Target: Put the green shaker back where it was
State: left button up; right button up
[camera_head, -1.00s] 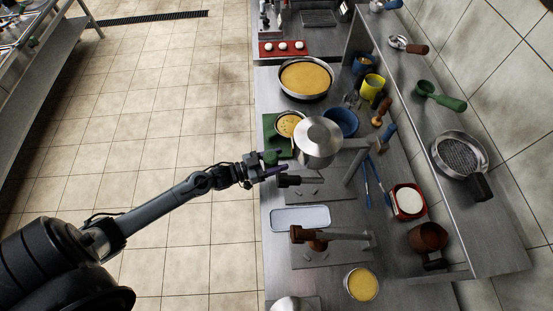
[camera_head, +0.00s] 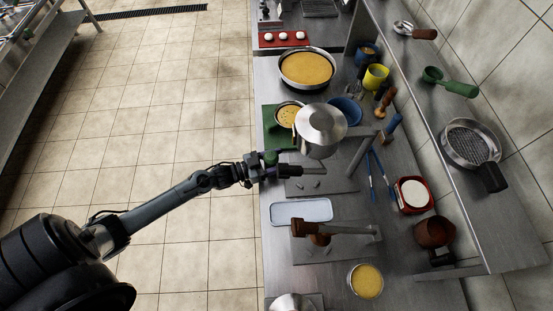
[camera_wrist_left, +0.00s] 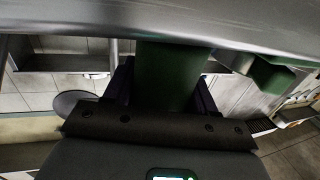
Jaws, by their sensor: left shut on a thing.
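The green shaker (camera_head: 270,157) is small in the head view, at the left edge of the counter just below the green board. My left gripper (camera_head: 272,168) is at it, with the steel pot (camera_head: 320,130) close on the right. In the left wrist view, the green body of the shaker (camera_wrist_left: 170,72) stands between the two dark fingers of my left gripper (camera_wrist_left: 163,88), which is shut on it. The shaker's ends are hidden there. My right gripper is in neither view.
The green board (camera_head: 272,120) with a small pan (camera_head: 288,115) is above. Open floor (camera_head: 160,130) is on the left.

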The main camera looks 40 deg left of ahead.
pick_arm(q)
jog(key=shift+f+b, duration=0.45)
jog(key=shift+f, duration=0.05)
dwell(0.5)
jog(key=o, duration=1.6)
jog(key=v, duration=1.1)
